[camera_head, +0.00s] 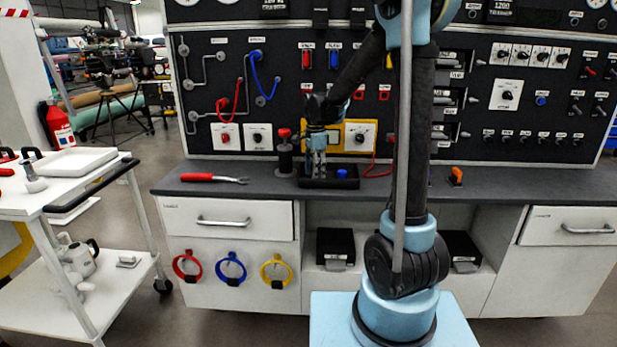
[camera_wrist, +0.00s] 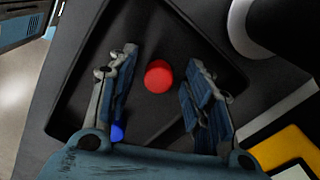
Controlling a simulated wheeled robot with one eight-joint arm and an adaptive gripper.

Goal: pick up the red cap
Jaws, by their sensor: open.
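The red cap (camera_wrist: 158,76) lies in a shallow black tray (camera_wrist: 98,48), between the two fingers of my gripper (camera_wrist: 160,58) in the wrist view. My gripper is open, with space between each finger and the cap. In the head view my gripper (camera_head: 319,168) points down over the black tray (camera_head: 345,184) on the dark counter. I cannot make out the red cap there; the gripper seems to cover it. A blue cap (camera_head: 342,173) sits in the same tray. It shows partly behind the left finger in the wrist view (camera_wrist: 117,131).
A black post with a red top (camera_head: 284,133) stands left of the tray. A control panel (camera_head: 273,125) rises behind. A white cart (camera_head: 75,162) stands at the left.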

